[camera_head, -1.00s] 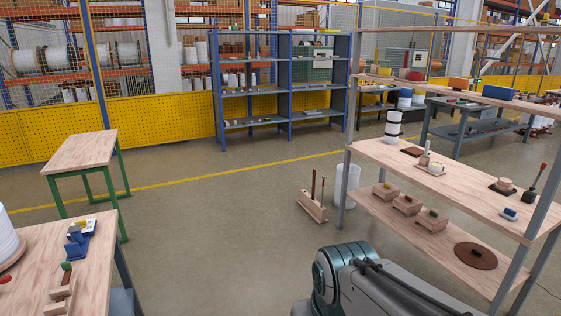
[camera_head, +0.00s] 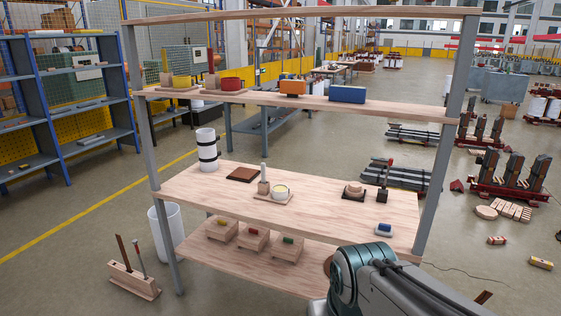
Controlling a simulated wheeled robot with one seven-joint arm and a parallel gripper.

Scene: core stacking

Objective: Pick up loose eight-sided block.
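I cannot pick out the loose eight-sided block with certainty at this size. A small pale wooden block (camera_head: 354,187) with a rounded or many-sided outline is on a dark square plate (camera_head: 353,196) on the rack's middle shelf (camera_head: 320,217). My gripper is out of view; only part of my arm shows at the bottom, in front of the rack.
The middle shelf also holds a white canister (camera_head: 207,150), a brown plate (camera_head: 243,174) and a blue piece (camera_head: 384,229). Wooden boxes (camera_head: 253,236) stand below. Rack posts (camera_head: 441,150) flank the shelves. A white bin (camera_head: 166,231) and wooden tool holder (camera_head: 134,281) stand at left.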

